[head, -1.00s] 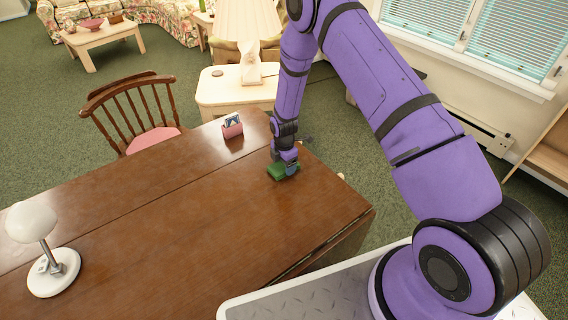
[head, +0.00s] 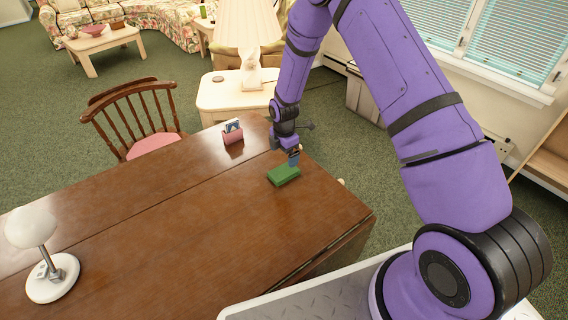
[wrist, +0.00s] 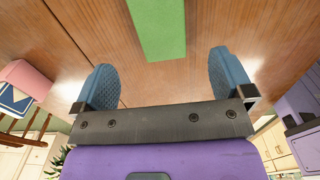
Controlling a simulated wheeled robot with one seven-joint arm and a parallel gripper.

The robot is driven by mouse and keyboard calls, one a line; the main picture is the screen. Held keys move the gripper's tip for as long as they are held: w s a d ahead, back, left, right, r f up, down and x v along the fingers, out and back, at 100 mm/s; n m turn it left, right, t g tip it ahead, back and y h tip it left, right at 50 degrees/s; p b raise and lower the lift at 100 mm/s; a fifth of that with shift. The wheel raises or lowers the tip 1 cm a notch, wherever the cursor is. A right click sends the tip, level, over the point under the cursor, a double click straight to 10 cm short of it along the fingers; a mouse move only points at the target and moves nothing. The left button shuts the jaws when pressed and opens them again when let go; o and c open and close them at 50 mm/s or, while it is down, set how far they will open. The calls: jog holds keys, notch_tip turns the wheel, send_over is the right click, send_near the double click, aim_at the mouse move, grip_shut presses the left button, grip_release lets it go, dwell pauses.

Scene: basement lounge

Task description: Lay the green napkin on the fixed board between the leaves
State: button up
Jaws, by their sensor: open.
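The green napkin (head: 284,175) is a small folded block lying flat on the brown wooden table (head: 180,225), near its far right end. It also shows in the wrist view (wrist: 158,28), ahead of the fingers and between their lines. My gripper (head: 294,158) is just above and behind the napkin, apart from it. In the wrist view the two blue fingers (wrist: 161,78) are spread wide with nothing between them. A long seam runs along the tabletop on the far side of the napkin, and the napkin lies on the near side of it.
A pink holder with cards (head: 233,134) stands near the table's far edge, left of my gripper. A white lamp (head: 48,265) stands at the table's left. The middle of the tabletop is clear. A wooden chair (head: 140,120) stands behind the table, beside a cream side table (head: 235,95).

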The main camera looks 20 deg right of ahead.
jog(key=s+d+r+m+t, duration=0.1)
jog(key=s+r+m, duration=0.25)
jog(key=r, duration=0.85)
jog(key=s+d+r+m+t, duration=0.1)
jog(key=s+d+r+m, duration=0.2)
jog(key=r, duration=0.8)
jog(key=s+r+m+t, duration=0.1)
jog(key=s+r+m, duration=0.3)
jog(key=r, duration=0.8)
jog(key=s+d+r+m, duration=0.1)
jog(key=s+r+m, duration=0.2)
jog(key=s, duration=0.6)
jog(key=s+d+r+m+t, duration=0.1)
jog(key=s+r+m, duration=0.3)
jog(key=s, duration=0.5)
jog(key=s+d+r+m+t, duration=0.1)
jog(key=s+r+m, duration=0.3)
jog(key=s, duration=0.5)
jog(key=shift+r, duration=0.15)
